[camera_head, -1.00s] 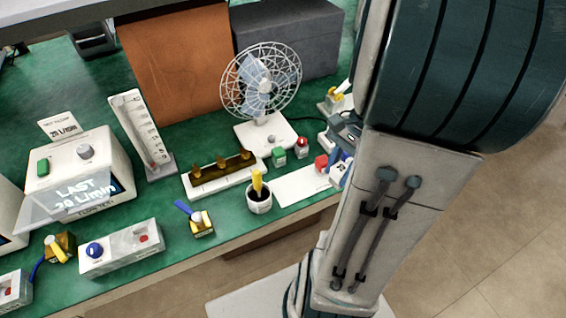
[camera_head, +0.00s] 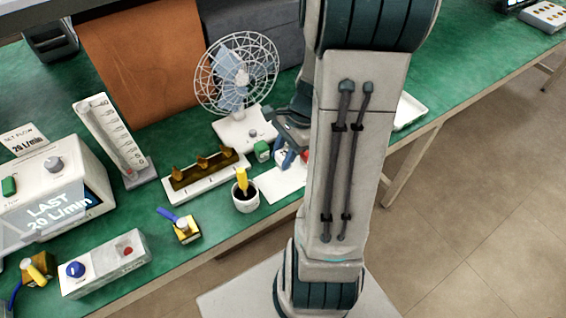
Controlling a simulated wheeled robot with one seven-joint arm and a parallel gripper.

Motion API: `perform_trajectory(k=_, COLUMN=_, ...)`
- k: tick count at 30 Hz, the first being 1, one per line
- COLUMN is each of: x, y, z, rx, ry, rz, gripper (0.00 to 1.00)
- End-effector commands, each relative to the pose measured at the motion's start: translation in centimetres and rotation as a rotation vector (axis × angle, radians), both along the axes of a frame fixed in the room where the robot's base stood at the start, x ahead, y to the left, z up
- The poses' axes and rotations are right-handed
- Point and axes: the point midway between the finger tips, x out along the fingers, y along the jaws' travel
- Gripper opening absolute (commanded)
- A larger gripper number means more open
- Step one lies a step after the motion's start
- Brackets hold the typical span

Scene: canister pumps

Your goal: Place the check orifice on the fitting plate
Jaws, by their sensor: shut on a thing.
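My gripper (camera_head: 289,157) is at the right of the fan's base, just above the bench, partly hidden by my arm. It is shut on a small piece that is mostly covered by the fingers, with white and a little red showing; I cannot tell for certain that it is the check orifice. A flat white plate (camera_head: 277,186), which looks like the fitting plate, lies just below and left of the gripper in the picture. Its right end is hidden behind my arm. A small green-topped block (camera_head: 262,151) stands left of the gripper.
A wire-cage fan (camera_head: 238,75) stands behind. A white strip with brass pieces (camera_head: 181,194) and a white cup with a yellow-handled tool (camera_head: 245,203) stand left of the plate. A flow tester (camera_head: 52,197) is far left. Green bench top is clear between several items.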

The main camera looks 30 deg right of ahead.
Motion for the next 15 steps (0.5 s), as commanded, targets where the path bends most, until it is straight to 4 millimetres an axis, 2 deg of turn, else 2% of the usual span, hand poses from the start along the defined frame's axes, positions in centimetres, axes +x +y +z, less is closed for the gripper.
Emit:
perform_trajectory(k=7, x=0.0, y=0.0, z=-3.3, rx=0.002, ry=0.004, rz=-0.001, gripper=0.07)
perform_trajectory(k=15, x=0.0, y=0.0, z=-4.0, rx=-0.001, ry=0.000, rz=0.000, gripper=0.07)
